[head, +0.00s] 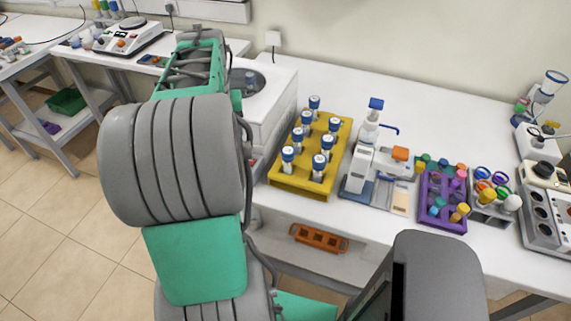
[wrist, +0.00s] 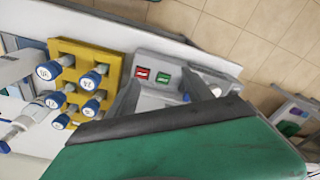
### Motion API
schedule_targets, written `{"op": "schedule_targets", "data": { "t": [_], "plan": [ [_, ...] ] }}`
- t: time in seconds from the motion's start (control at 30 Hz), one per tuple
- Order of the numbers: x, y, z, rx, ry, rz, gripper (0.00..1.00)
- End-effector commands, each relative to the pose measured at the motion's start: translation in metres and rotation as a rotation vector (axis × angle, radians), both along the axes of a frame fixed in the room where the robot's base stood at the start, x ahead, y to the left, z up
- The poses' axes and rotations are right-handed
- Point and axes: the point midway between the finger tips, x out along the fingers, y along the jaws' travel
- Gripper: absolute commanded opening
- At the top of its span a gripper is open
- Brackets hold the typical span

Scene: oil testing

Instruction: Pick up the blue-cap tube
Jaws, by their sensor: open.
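Several blue-cap tubes (head: 327,142) stand upright in a yellow rack (head: 276,182) on the bench in the head view. In the wrist view, blue-cap tubes (wrist: 91,80) stand in the yellow rack (wrist: 108,52) at the left. Another blue-topped tube (head: 250,78) shows in the round opening of the white machine (head: 277,96), beside my arm. My gripper (wrist: 163,82) is open over the machine, with its grey fingers partly hidden behind my teal arm part. It appears empty. In the head view my own arm hides the gripper. I cannot tell which blue-cap tube is meant.
A dispenser with a blue top (head: 370,125) stands right of the yellow rack. A purple rack (head: 436,212) of coloured tubes is further right. An orange rack (head: 318,238) lies below the bench top. A scale (head: 126,38) stands on the left bench.

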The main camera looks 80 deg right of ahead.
Motion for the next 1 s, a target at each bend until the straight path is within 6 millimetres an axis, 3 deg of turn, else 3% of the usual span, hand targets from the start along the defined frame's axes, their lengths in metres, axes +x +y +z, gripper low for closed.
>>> {"op": "schedule_targets", "data": {
  "t": [0.03, 0.1, 0.2, 0.27, 0.57, 0.73, 1.0],
  "plan": [
    [-0.041, -0.031, -0.011, 0.025, 0.010, -0.113, 0.59],
    [-0.087, -0.059, -0.020, 0.052, 0.019, -0.231, 0.59],
    [-0.133, -0.079, -0.028, 0.076, 0.022, -0.336, 0.59],
    [-0.146, -0.084, -0.031, 0.082, 0.022, -0.366, 0.59],
    [-0.148, -0.082, -0.068, 0.087, 0.024, -0.376, 0.59],
    [-0.146, -0.081, -0.099, 0.086, 0.023, -0.376, 0.59],
    [-0.145, -0.082, -0.107, 0.081, 0.022, -0.375, 0.59]
  ]
}}
